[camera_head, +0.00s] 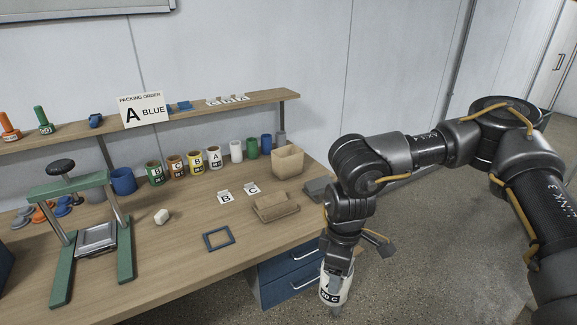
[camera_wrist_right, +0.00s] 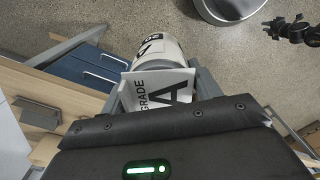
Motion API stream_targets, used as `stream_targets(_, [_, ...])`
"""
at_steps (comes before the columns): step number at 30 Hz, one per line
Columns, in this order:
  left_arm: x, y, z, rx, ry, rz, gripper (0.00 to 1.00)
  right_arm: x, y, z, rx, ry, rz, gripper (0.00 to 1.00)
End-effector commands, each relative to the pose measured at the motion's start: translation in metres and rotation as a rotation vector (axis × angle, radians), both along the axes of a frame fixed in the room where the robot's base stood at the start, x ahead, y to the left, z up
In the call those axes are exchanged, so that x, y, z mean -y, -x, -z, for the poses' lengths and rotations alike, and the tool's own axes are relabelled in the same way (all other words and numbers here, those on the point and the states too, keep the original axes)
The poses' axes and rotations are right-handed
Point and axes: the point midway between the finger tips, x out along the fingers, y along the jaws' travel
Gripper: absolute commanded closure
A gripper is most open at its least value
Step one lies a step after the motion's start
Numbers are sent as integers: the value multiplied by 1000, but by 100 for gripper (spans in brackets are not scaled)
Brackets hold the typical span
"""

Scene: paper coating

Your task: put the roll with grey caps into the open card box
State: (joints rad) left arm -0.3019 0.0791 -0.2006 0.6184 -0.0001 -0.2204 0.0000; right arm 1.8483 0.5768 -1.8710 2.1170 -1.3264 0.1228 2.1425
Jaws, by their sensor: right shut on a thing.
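My right gripper (camera_head: 338,268) is shut on a white roll (camera_head: 334,287) with black lettering, held past the front right edge of the bench over the floor. The roll also shows in the right wrist view (camera_wrist_right: 158,48), between the fingers, with a white "GRADE A" card or label (camera_wrist_right: 165,92) in front of it. The open card box (camera_head: 288,163), tan and upright, stands at the right end of the bench, well above the gripper in the head view. My left gripper is not in view.
Several labelled rolls (camera_head: 196,162) line the back under a shelf. Blue drawers (camera_head: 291,277) are below.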

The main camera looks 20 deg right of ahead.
Motion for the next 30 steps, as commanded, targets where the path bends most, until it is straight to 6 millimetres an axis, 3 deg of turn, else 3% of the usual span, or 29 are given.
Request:
stream_targets(5, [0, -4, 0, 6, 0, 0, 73, 0, 2, 16, -5, -2, 39, 78])
stream_targets(12, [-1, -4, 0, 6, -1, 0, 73, 0, 18, 91, -11, -4, 254, 78])
stream_targets(18, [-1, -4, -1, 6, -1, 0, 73, 2, 35, 138, -5, -1, 407, 78])
stream_targets(22, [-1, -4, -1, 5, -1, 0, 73, 2, 40, 149, -1, 0, 446, 78])
stream_targets(30, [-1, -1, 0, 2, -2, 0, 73, 3, 40, 150, 1, 0, 453, 78])
